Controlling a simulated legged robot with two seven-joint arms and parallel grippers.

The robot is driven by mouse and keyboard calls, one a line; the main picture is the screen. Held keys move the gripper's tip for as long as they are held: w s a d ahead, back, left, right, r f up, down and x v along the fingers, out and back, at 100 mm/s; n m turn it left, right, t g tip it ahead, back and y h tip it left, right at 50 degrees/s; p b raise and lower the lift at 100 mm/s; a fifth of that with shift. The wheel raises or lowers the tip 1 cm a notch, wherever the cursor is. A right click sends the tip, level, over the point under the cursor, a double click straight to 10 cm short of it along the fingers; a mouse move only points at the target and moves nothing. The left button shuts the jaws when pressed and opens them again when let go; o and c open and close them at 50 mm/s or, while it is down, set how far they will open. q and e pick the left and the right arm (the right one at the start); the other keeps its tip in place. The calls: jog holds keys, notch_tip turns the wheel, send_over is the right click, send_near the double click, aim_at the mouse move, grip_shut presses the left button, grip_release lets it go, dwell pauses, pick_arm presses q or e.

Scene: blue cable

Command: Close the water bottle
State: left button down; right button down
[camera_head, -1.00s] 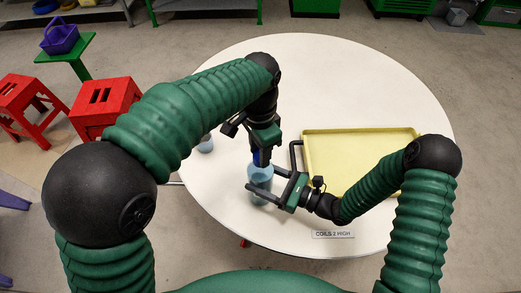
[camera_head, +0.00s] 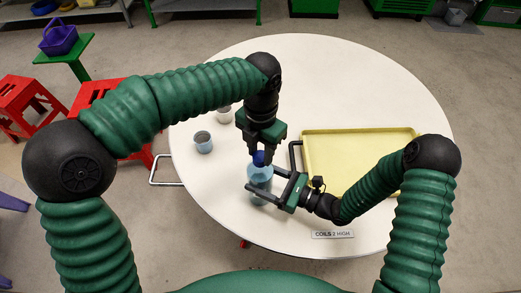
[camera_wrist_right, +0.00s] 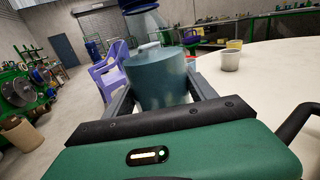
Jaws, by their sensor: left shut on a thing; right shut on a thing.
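The water bottle (camera_head: 259,181) is pale blue and translucent in the head view and stands upright near the table's front edge. In the right wrist view its teal body (camera_wrist_right: 160,80) is between my fingers. My right gripper (camera_head: 267,181) is shut on the bottle from the right. My left gripper (camera_head: 262,149) points down and is shut on the dark blue cap (camera_head: 259,158). The cap also shows at the top of the right wrist view (camera_wrist_right: 139,6), above the pale bottle neck (camera_wrist_right: 150,47), with a visible gap. The left fingertips partly hide the cap in the head view.
A yellow tray (camera_head: 350,152) with a dark handle lies to the right, behind my right forearm. Two cups, one grey-blue (camera_head: 203,142) and one pale (camera_head: 224,115), stand left of the bottle. A "COILS 2 HIGH" sign (camera_head: 332,234) is at the front edge. The table's back is clear.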

pick_arm(q)
jog(key=shift+w+d, duration=0.1)
jog(key=c, duration=1.2)
grip_release()
jog(key=shift+o, duration=1.2)
jog(key=shift+r, duration=2.3)
jog(key=shift+c, duration=0.5)
